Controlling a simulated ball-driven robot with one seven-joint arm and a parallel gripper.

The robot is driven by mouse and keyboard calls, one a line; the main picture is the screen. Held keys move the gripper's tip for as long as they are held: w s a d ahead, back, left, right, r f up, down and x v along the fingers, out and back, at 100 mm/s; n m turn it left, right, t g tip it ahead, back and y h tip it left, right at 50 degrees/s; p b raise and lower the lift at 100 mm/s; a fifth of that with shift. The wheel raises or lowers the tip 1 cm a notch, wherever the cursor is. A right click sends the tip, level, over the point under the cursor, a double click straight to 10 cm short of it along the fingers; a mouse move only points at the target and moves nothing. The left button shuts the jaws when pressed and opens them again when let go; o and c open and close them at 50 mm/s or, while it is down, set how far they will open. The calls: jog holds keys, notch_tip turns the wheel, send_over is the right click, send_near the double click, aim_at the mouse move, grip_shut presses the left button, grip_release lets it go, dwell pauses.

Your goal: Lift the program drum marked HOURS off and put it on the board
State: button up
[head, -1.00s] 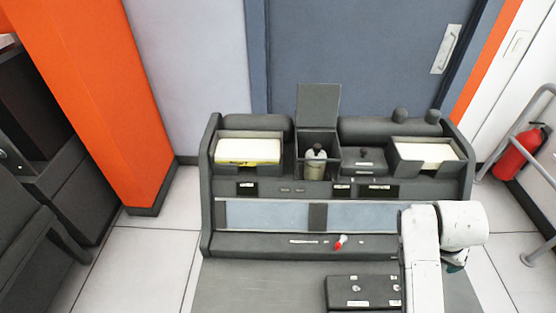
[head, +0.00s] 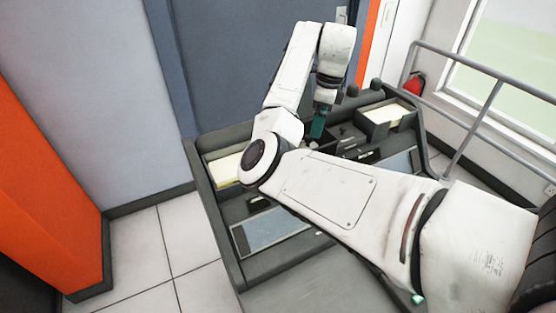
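My gripper (head: 318,127) points down over the middle of the dark card machine (head: 232,225), where the open compartment with the drum stood in the earlier picture. Only its teal finger part shows. I cannot see whether the fingers are open or shut, or whether they hold anything. The HOURS drum and its compartment are hidden behind my arm and gripper. No HOURS marking can be read. The board cannot be made out; my forearm covers much of the machine's front.
A tray of pale cards (head: 388,113) is at the machine's right, another (head: 225,168) at its left, partly covered by my arm. A grey railing (head: 485,75) and a red extinguisher (head: 415,84) are on the right.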

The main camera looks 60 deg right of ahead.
aim_at(307, 144)
jog(key=shift+w+a, duration=0.35)
jog(key=shift+w, duration=0.3)
jog(key=f, duration=0.3)
jog(key=f+p, duration=0.1)
jog(key=f, duration=0.2)
jog(key=w+f, duration=0.1)
jog(key=f, duration=0.3)
jog(key=shift+w+a, duration=0.1)
jog(key=shift+a, duration=0.05)
jog(key=shift+c, duration=0.4)
jog(key=c, duration=1.2)
jog(key=shift+c, duration=0.2)
